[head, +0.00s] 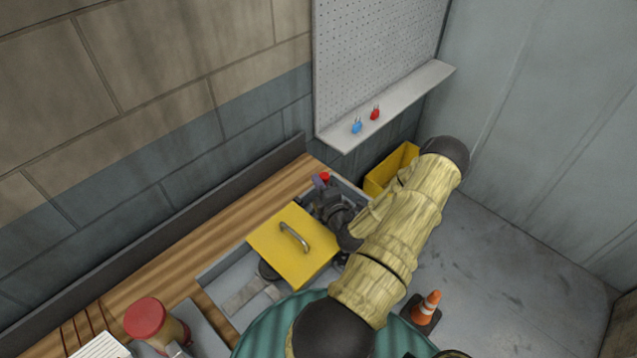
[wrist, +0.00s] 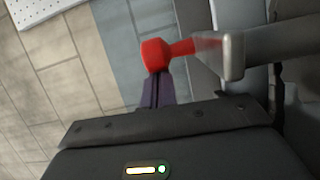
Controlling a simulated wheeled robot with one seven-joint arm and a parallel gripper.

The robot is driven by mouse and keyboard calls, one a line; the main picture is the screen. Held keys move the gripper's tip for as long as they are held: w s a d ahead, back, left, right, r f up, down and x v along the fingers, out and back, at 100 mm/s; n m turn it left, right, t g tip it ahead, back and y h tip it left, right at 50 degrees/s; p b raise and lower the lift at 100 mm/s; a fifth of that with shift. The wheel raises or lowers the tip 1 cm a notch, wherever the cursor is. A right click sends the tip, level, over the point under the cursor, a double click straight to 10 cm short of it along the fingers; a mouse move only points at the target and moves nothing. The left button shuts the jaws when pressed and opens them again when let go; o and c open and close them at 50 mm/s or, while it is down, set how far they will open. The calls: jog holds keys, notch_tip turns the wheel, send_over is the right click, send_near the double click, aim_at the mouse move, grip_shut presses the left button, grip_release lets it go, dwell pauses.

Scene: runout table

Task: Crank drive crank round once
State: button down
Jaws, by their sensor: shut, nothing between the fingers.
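The drive crank shows in the wrist view as a red knob (wrist: 155,55) on a short red stem, joined to a grey metal crank arm (wrist: 233,58). In the head view its red knob (head: 325,176) is small, at the far end of the bench. My gripper (wrist: 158,88) is shut with nothing in it; its dark purple fingertips point at the knob and end right beside it. I cannot tell whether they touch. In the head view my gripper (head: 319,182) sits just left of the knob, and my arm and wrist hide much of the mechanism.
A yellow cover with a metal handle (head: 285,255) lies over the grey runout table near my wrist. A yellow bin (head: 391,168) stands behind my arm. A shelf (head: 400,105) holds a blue and a red padlock. An orange cone (head: 427,305) stands at lower right.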

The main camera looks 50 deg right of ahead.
jog(key=b+v, duration=0.2)
jog(key=v, duration=1.5)
jog(key=shift+s+b, duration=0.25)
jog(key=shift+b, duration=0.05)
